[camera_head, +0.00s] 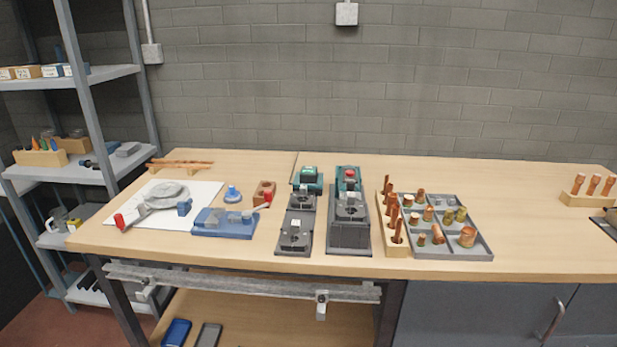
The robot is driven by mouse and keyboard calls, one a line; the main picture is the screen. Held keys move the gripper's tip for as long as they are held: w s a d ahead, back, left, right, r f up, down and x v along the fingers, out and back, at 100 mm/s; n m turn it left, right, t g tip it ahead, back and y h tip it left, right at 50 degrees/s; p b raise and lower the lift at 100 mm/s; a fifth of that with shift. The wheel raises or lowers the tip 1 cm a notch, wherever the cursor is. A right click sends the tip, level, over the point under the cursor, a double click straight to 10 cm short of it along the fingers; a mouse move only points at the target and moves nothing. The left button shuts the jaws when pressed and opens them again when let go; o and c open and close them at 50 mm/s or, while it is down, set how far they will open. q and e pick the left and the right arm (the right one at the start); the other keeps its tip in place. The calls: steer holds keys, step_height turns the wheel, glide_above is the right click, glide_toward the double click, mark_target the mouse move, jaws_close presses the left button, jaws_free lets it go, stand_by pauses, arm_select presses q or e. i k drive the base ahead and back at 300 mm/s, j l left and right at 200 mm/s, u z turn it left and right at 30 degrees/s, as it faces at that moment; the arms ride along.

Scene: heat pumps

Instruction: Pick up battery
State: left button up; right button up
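No thing is plainly marked as the battery, and I cannot tell which item it is. Two dark grey charger-like stands stand side by side in the middle of the workbench (440,168). The left stand (294,245) bears small dark blocks, with a teal and black unit (307,178) at its back. The right stand (348,238) is taller and bears a dark block (351,206), with a teal unit with a red top (348,174) at its back. Neither of my grippers shows in the head view.
A grey tray (453,245) of copper fittings and a wooden rack (396,250) stand right of the stands. A blue case (222,223) and a white board (206,190) lie left. Shelving (110,74) stands far left. The bench's back right is largely clear.

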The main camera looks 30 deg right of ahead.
mark_target(308, 175)
steer(key=z, duration=1.3)
